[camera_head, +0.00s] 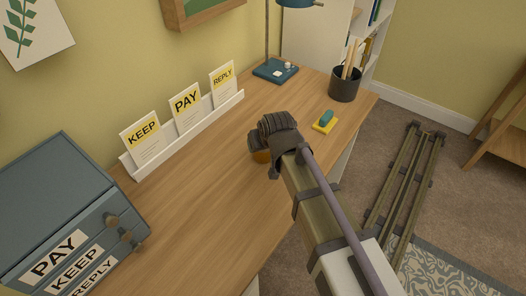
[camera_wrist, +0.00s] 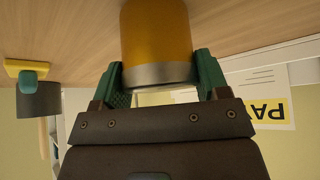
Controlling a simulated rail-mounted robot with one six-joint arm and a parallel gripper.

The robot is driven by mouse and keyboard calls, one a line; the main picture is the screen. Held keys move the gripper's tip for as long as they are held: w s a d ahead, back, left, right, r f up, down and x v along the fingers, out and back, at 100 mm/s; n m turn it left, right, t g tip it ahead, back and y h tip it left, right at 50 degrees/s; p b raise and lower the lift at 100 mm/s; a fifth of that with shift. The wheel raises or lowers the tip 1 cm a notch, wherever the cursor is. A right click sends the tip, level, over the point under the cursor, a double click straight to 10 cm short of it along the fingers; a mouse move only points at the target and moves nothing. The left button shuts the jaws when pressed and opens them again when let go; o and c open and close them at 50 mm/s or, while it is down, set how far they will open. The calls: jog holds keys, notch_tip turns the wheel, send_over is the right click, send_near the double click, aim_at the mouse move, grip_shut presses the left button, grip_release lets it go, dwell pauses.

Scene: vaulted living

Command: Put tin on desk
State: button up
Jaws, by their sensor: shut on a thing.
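The tin is an orange-yellow cylinder with a silver rim (camera_wrist: 157,35). In the wrist view it sits between the two teal fingers of my gripper (camera_wrist: 158,68), which is shut on it. The rest of the tin is hidden by my gripper. The desk surface also shows at the top of the upside-down wrist view (camera_wrist: 60,30). I cannot tell whether the tin touches the desk.
A white card rack (camera_head: 190,132) with KEEP, PAY and REPLY cards stands along the wall. A grey drawer unit (camera_head: 65,205) is at left. A lamp base (camera_head: 275,71), pen cup (camera_head: 345,84) and yellow-and-teal item (camera_head: 325,122) lie beyond. Bare desk surrounds my gripper.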

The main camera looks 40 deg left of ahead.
jog(key=shift+f+p, duration=0.1)
jog(key=shift+p, duration=0.2)
jog(key=shift+f, duration=0.25)
jog(key=o, duration=1)
jog(key=shift+r, duration=0.1)
jog(key=shift+r, duration=0.2)
jog(key=p+v, duration=1)
jog(key=v, duration=0.2)
jog(key=shift+d+f, duration=0.1)
